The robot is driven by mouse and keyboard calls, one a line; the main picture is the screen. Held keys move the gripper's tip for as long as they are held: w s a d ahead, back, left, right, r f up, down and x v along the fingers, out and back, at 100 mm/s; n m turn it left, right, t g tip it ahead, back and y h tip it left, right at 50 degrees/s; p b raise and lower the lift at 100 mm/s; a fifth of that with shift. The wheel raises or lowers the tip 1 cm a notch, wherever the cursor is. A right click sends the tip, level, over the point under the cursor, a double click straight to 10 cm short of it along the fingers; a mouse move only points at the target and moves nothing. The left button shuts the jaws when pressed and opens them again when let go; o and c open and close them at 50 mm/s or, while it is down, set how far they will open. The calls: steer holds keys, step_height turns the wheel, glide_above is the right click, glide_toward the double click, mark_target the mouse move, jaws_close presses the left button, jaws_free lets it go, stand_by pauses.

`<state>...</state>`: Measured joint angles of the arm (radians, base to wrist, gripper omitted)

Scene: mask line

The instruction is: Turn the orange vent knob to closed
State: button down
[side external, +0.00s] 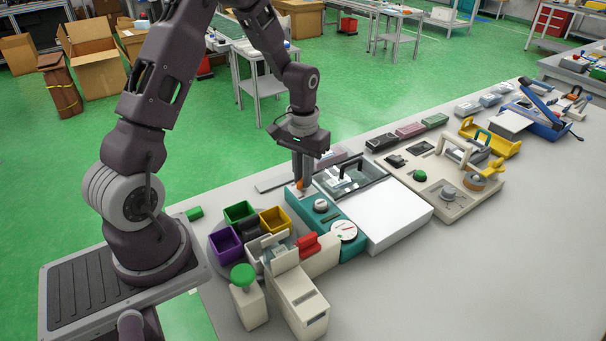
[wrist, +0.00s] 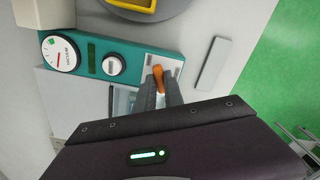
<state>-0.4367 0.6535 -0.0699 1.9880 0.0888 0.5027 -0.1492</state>
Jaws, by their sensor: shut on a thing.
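The orange vent knob (wrist: 158,75) sits at one end of a teal control panel (wrist: 140,55), beside small printed labels. It also shows as a small orange spot in the side view (side external: 300,183). My gripper (wrist: 159,92) is shut on the orange knob, with its dark fingers reaching down to it; in the side view my gripper (side external: 301,180) points straight down at the panel's far end. The fingers hide part of the knob, and I cannot tell which label it points to.
A white round knob (wrist: 114,65) and a vacuum dial (wrist: 61,54) sit along the same panel. A clear-lidded tray (side external: 350,178) with a black handle stands beside it. Coloured bins (side external: 239,213) stand on the near side. A flat grey bar (wrist: 213,64) lies beyond the panel's end.

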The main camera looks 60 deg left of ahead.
steer(key=m, duration=0.4)
steer(key=shift+m, duration=0.7)
steer(key=c, duration=1.4)
jaws_free()
steer(key=shift+c, duration=0.2)
step_height(320, 180, up, 7)
steer(key=shift+r, duration=0.1)
